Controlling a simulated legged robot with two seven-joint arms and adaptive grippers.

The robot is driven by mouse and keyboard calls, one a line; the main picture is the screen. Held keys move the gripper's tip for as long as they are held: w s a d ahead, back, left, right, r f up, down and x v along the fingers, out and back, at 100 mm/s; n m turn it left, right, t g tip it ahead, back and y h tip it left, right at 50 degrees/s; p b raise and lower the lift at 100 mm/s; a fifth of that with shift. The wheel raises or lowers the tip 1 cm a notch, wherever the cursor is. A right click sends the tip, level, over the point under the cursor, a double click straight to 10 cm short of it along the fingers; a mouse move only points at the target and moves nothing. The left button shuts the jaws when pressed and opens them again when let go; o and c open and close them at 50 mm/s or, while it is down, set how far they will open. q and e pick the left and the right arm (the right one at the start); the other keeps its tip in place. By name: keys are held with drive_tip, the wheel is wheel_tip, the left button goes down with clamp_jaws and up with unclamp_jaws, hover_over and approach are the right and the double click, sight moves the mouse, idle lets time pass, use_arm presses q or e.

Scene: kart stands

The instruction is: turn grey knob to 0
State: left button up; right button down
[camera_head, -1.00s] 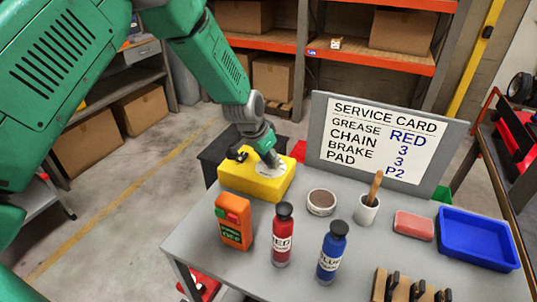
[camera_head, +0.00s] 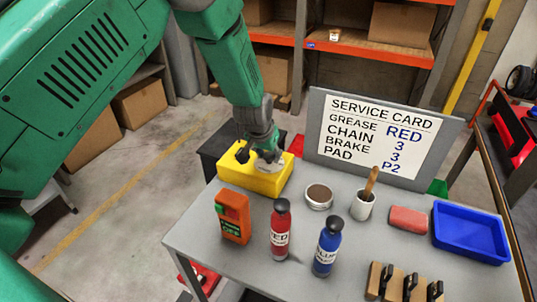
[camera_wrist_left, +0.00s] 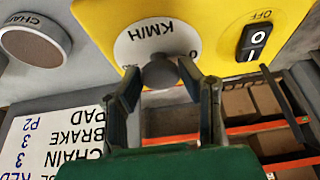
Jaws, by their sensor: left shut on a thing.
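A yellow box (camera_head: 250,178) stands at the back left of the grey table. It has a white round dial marked KM/H (camera_wrist_left: 140,45) with a round grey knob (camera_wrist_left: 161,73) at its centre. A black switch marked OFF (camera_wrist_left: 255,42) sits beside the dial in the left wrist view. My left gripper (camera_head: 268,157) is over the dial from above. In the wrist view its two fingers stand either side of the knob, shut on it. The knob's pointer cannot be made out; part of a 0 shows at the dial's edge. My right gripper is not in view.
A service card board (camera_head: 380,137) stands at the back. Also on the table are an orange device (camera_head: 233,217), a red bottle (camera_head: 280,230), a blue bottle (camera_head: 328,248), a round tin (camera_head: 319,197), a brush cup (camera_head: 362,206), a pink block (camera_head: 408,220) and a blue tray (camera_head: 470,232).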

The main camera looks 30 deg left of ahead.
use_arm(q)
drive_tip(key=shift+w+r, duration=0.3)
drive_tip(key=shift+w, duration=0.05)
drive_tip(key=o, duration=1.1)
drive_tip(key=shift+f, duration=0.25)
drive_tip(key=v, duration=1.1)
drive_tip(key=shift+s+r, duration=0.25)
drive_tip(key=shift+r, duration=0.1)
